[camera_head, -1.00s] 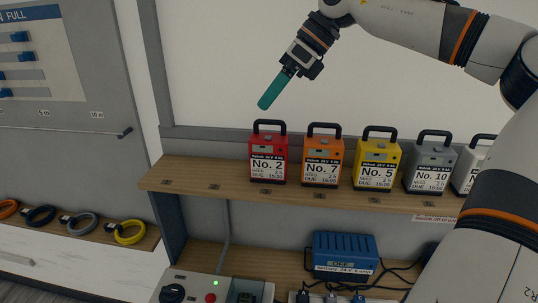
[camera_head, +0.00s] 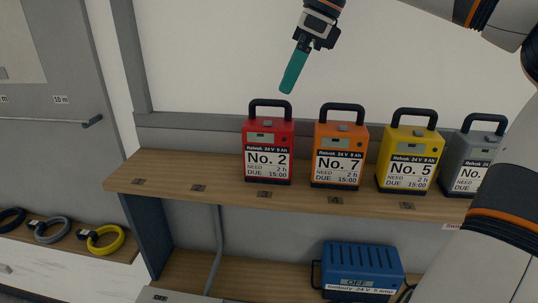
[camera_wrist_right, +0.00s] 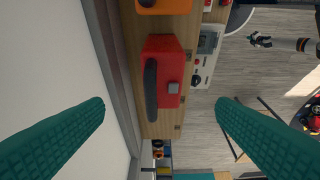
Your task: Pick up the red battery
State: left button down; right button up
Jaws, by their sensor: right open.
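The red battery (camera_head: 268,150), labelled No. 2, stands upright on the wooden shelf (camera_head: 160,183) at the left end of the battery row, its black handle on top. In the right wrist view the red battery (camera_wrist_right: 165,75) shows from above, between and beyond the two teal fingers. My right gripper (camera_head: 293,75) is above the red battery, a little to its right, apart from it. In the right wrist view the right gripper (camera_wrist_right: 160,130) is open and empty. My left gripper is not in view.
An orange battery No. 7 (camera_head: 339,150) stands close to the right of the red one, then a yellow battery (camera_head: 409,155) and a grey one (camera_head: 468,165). A blue charger (camera_head: 360,265) sits on the lower shelf. The shelf left of the red battery is free.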

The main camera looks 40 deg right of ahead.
aim_at(269, 121)
jog(key=x, duration=0.2)
jog(key=p+x, duration=0.1)
jog(key=x, duration=0.2)
jog(key=shift+a+f, duration=0.3)
jog(key=shift+a, duration=0.05)
jog(key=p+x, duration=0.2)
jog(key=x, duration=0.2)
jog(key=shift+d+f, duration=0.1)
jog(key=shift+f, duration=0.05)
jog(key=shift+w+f, duration=0.2)
jog(key=shift+f, duration=0.4)
grip_shut()
jog(key=shift+r, duration=0.2)
jog(key=shift+w, duration=0.15)
